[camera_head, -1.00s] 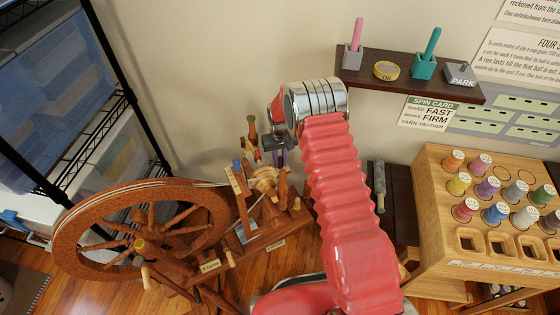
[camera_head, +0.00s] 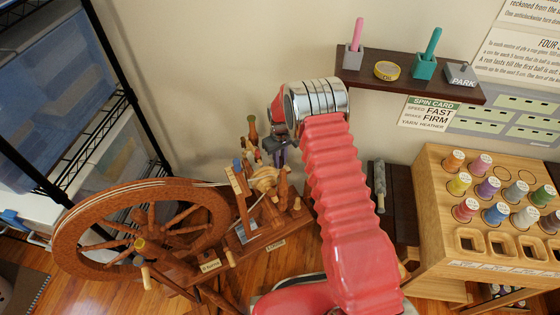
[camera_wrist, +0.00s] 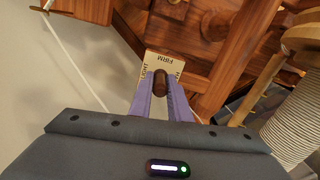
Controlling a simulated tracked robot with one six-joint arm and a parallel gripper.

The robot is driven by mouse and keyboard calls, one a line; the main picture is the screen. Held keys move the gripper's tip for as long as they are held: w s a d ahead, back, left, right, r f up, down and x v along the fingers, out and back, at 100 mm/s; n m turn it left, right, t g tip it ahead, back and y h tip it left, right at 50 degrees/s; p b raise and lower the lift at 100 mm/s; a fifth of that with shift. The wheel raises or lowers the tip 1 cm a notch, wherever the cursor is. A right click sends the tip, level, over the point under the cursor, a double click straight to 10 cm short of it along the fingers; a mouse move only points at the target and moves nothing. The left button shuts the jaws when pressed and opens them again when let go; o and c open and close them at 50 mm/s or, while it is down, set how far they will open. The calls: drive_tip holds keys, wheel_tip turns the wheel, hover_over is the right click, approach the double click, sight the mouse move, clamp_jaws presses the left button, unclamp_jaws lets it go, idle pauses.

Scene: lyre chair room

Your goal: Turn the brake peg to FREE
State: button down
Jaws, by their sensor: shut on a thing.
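The brake peg (camera_wrist: 160,84) is a short dark brown peg in the wrist view, standing in front of a cream label plate (camera_wrist: 164,66). I cannot see the word FREE. My gripper (camera_wrist: 161,88) has two purple fingers, shut on the peg from both sides. In the head view my gripper (camera_head: 278,157) is by the back of the wooden spinning wheel (camera_head: 140,190), and the peg cannot be made out there.
A dark wall shelf (camera_head: 410,79) with an oil tin and upright tools is right of my arm. A spool rack (camera_head: 440,220) stands at the right. A black wire rack (camera_head: 130,95) is at the left. The spin card (camera_head: 430,112) reads speed FAST, brake FIRM.

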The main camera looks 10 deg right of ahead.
drive_tip(key=c, duration=1.7)
unclamp_jaws()
drive_tip(key=shift+o, duration=0.2)
drive_tip(key=shift+r, duration=0.1)
wheel_tip(320, 180, up, 14)
drive_tip(key=shift+f, duration=0.25)
